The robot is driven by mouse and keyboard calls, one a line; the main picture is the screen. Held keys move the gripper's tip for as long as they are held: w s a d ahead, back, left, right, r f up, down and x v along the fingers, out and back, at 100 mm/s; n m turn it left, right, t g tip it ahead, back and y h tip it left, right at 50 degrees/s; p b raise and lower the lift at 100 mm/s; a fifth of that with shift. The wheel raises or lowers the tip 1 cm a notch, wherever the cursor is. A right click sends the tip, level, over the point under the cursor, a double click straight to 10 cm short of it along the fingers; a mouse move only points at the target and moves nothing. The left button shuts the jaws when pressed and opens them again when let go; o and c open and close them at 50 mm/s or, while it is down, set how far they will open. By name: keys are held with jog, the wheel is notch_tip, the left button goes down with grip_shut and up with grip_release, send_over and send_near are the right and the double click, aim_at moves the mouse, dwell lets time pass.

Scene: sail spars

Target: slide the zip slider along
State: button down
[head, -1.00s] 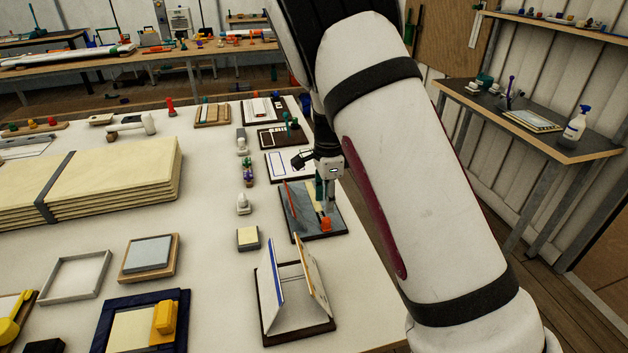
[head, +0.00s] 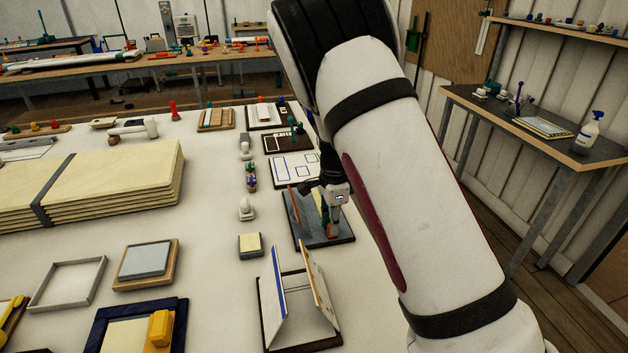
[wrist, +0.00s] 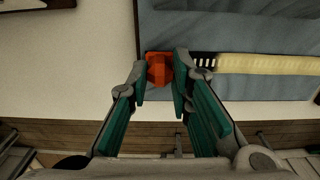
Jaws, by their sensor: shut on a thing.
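The orange zip slider (wrist: 159,69) sits at the left end of the pale zip strip (wrist: 265,65) on a grey-blue board (wrist: 235,25) in the wrist view. My gripper (wrist: 160,74) has its two green-padded fingers on either side of the slider and is shut on it. Dark tooth-like marks show on the strip just right of the fingers. In the head view the board (head: 306,236) lies near the table's right edge. My gripper (head: 332,222) is low over its near right part, mostly hiding the slider.
Two upright panels on a dark base (head: 314,333) stand just nearer than the board. A flat board with blue outlines (head: 295,167) lies beyond. Bare white table (head: 205,225) is free to the left.

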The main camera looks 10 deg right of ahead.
jog(key=shift+w+r+b, duration=0.1)
jog(key=shift+w+b, duration=6.55)
jog(key=shift+w, duration=2.95)
jog(key=c, duration=1.4)
grip_release()
jog(key=shift+o, duration=0.2)
jog(key=shift+r, duration=0.1)
